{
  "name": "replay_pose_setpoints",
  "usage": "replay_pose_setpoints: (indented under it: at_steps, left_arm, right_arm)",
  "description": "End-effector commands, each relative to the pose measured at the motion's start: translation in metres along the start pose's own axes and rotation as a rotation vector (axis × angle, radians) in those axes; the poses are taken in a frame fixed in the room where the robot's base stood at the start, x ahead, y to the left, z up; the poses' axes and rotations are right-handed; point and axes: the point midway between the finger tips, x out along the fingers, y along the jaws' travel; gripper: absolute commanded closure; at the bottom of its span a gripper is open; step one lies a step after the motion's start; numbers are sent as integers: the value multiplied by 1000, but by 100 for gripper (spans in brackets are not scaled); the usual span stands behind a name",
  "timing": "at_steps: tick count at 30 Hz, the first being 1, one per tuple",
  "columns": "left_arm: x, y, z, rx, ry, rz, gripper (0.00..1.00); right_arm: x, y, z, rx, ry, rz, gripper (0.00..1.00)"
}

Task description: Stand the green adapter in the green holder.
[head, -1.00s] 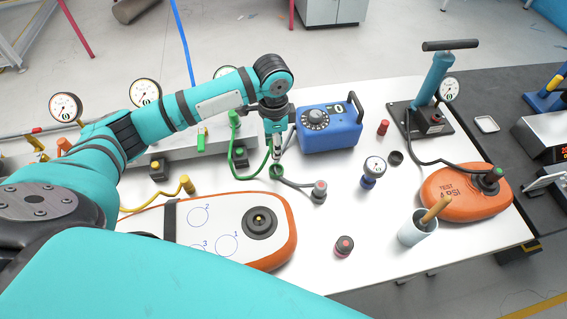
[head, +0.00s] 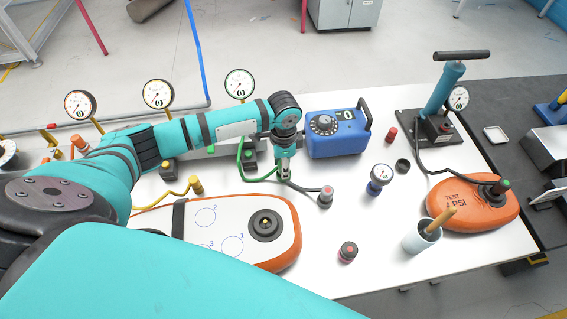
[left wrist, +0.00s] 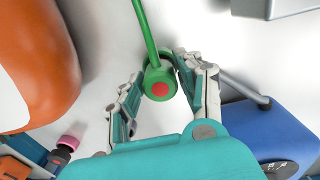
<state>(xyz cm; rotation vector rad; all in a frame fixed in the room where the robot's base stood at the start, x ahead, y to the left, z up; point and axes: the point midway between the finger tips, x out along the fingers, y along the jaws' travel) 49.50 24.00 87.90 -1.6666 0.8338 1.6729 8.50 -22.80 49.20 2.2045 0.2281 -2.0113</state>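The green adapter, round with a red centre, sits on the white table on the end of a green hose. In the left wrist view the adapter (left wrist: 159,84) is between the two fingers of my left gripper (left wrist: 157,82); the right finger is close against it and a gap shows at the left one. In the head view my left gripper (head: 284,172) points down at the table and mostly hides the adapter. A black block (head: 249,157) beside the green hose may be the green holder; my arm partly hides it. My right gripper is out of view.
A blue box with a dial (head: 338,136) stands just right of my left gripper. An orange-edged board (head: 290,240) lies in front. Several gauges line the back.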

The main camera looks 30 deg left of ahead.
Motion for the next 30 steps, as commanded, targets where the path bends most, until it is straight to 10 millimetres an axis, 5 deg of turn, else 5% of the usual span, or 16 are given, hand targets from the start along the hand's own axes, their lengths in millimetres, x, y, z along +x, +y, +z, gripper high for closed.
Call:
replay_pose_setpoints:
  at_steps: [3,14,30]
  left_arm:
    - [0,0,0,0,0,0,46]
    - [-7,-1,0,0,1,-2,46]
    - [-107,-1,-1,0,2,-1,46]
  right_arm:
    - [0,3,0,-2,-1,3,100]
    - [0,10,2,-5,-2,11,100]
    - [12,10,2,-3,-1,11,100]
